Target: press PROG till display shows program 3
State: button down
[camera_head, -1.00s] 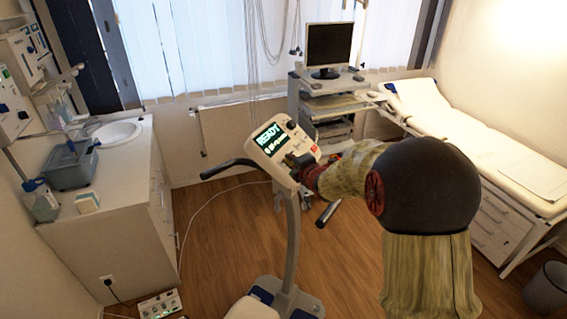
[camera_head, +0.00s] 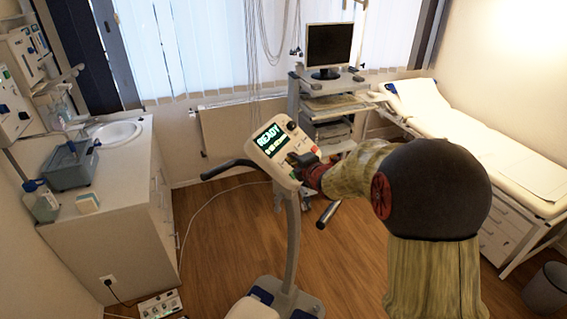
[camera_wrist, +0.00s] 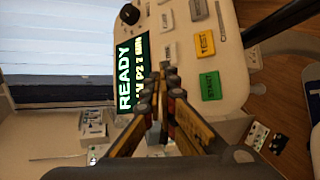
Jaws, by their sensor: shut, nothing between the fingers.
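The console (camera_head: 272,168) of the upright machine is tilted, with handlebars at its sides. Its display (camera_head: 268,139) shows READY in green; the display (camera_wrist: 131,72) appears sideways in the wrist view. The smaller second line is not clear enough to read surely. A yellow TEST button (camera_wrist: 204,42), a green START button (camera_wrist: 209,86) and grey buttons (camera_wrist: 167,20) are beside the display. I cannot identify the PROG button. My gripper (camera_wrist: 168,74) is shut and empty, its tips over the panel beside the display. I cannot tell whether they touch a button.
A black knob (camera_wrist: 130,14) sits at the panel's top. A handlebar (camera_head: 327,214) extends below my arm. A monitor cart (camera_head: 325,85) stands behind, a couch (camera_head: 470,140) at right, and a sink counter (camera_head: 105,220) at left. Floor around the machine is mostly clear.

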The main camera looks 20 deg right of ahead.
jog(key=shift+s+d+r+p, duration=0.35)
jog(key=shift+s+r+p, duration=0.1)
jog(key=shift+r, duration=0.25)
jog(key=shift+s+d+r+p, duration=0.35)
jog(key=shift+r+p, duration=0.1)
jog(key=shift+r, duration=0.2)
jog(key=shift+s+d+r+p, duration=0.3)
jog(key=shift+s+r+p, duration=0.15)
jog(key=shift+r, duration=0.25)
jog(key=s+d+r+p, duration=0.2)
jog(key=s+r+p, duration=0.1)
jog(key=r+p, duration=0.1)
jog(key=shift+s+d+r, duration=0.15)
jog(key=shift+d+r, duration=0.25)
jog(key=shift+r, duration=0.3)
